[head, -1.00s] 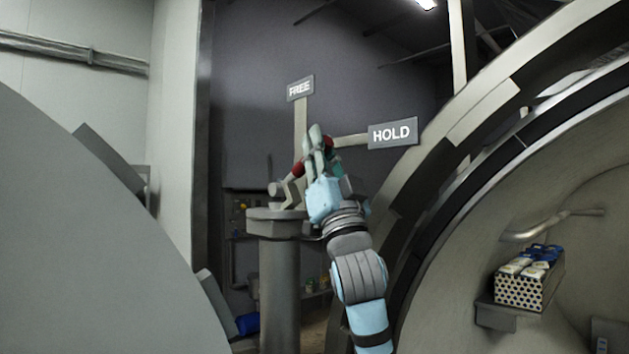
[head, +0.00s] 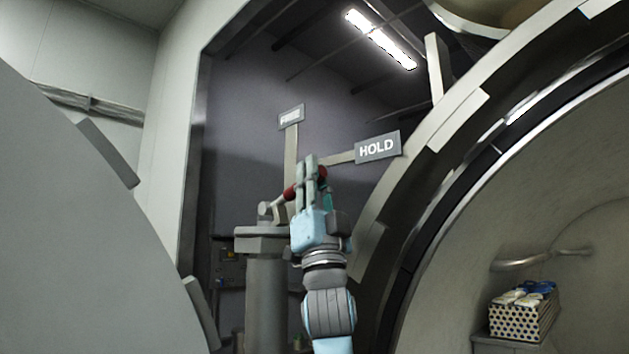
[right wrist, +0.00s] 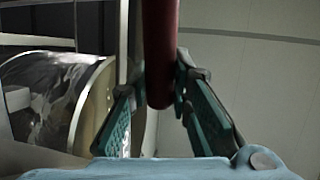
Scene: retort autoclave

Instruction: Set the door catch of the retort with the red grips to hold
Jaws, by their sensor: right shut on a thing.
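The door catch lever has a red grip (head: 290,193) and slants up and right from its pivot (head: 265,211) on a grey post (head: 266,285). Its red end shows past my fingers, between the directions of the FREE plate (head: 291,117) above and the HOLD plate (head: 378,148) to the right. My right gripper (head: 311,163) is shut on the red grip and hides its middle. In the right wrist view the red grip (right wrist: 160,50) stands between the two green-padded fingers (right wrist: 160,105). My left gripper is out of view.
A large round retort opening (head: 450,200) fills the right, with a perforated box (head: 520,318) of blue and white items inside on a shelf. A big grey curved surface (head: 90,240) fills the left. The post stands in the gap between them.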

